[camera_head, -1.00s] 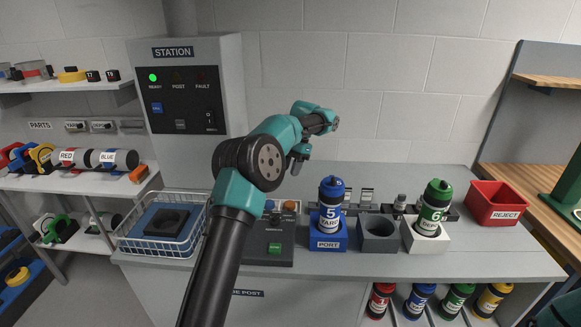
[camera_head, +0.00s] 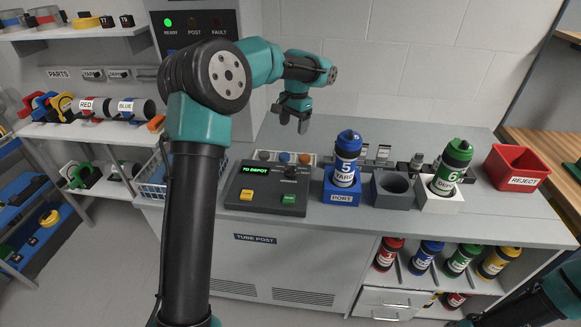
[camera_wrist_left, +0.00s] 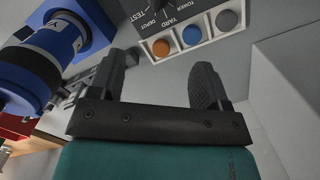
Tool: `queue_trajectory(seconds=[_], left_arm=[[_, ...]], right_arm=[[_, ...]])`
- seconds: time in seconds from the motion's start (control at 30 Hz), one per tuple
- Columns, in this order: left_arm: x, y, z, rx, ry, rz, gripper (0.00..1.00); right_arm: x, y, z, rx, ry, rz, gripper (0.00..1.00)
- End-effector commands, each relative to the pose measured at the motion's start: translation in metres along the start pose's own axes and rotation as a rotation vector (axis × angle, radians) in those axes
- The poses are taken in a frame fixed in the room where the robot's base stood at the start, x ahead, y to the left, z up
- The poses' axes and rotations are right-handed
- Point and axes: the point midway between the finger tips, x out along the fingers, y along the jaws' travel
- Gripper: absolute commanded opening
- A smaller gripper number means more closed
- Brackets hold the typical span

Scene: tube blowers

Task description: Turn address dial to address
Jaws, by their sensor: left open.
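The address dial (camera_head: 290,172) is a small dark knob on the dark sloped control panel (camera_head: 264,201), whose green display (camera_head: 257,171) reads TO DEPOT. In the left wrist view, the labelled dial face (camera_wrist_left: 170,12) shows at the top edge, with TEST, DEPOT, YARD and TOWER around it; its knob is mostly cut off. My left gripper (camera_head: 293,127) hangs fingers down above and behind the panel, apart from the dial. Its two fingers (camera_wrist_left: 160,72) are spread with nothing between them. My right gripper is out of view; part of its arm shows at the lower right.
A blue tube (camera_head: 346,160) stands in the blue PORT block (camera_head: 341,196), close right of the panel. An empty grey holder (camera_head: 392,204), a green tube (camera_head: 452,170) and a red REJECT bin (camera_head: 516,180) stand farther right. A wire basket (camera_head: 152,180) is at left.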

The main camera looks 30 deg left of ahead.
Motion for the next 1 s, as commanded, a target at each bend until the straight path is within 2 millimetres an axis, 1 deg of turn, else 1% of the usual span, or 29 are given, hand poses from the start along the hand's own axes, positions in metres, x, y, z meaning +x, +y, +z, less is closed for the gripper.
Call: queue_trajectory(seconds=[0.03, 0.1, 0.2, 0.57, 0.67, 0.83, 1.0], left_arm=[[0.0, 0.001, 0.009, -0.007, 0.028, 0.003, 0.7], [0.001, 0.002, 0.017, -0.015, 0.058, 0.007, 0.7], [0.002, 0.003, 0.021, -0.021, 0.084, 0.009, 0.7], [0.003, 0.004, 0.022, -0.022, 0.088, 0.01, 0.7], [0.006, 0.004, 0.021, -0.022, 0.086, 0.01, 0.7], [0.021, 0.004, 0.02, -0.021, 0.085, 0.01, 0.7], [0.048, 0.004, 0.018, -0.022, 0.084, 0.01, 0.7]], right_arm=[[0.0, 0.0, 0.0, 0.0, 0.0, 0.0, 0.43], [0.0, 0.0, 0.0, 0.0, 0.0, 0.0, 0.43], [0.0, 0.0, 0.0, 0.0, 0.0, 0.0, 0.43], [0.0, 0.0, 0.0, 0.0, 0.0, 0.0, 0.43], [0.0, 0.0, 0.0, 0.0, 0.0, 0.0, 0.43], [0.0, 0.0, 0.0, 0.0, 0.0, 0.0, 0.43], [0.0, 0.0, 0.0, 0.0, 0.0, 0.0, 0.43]])
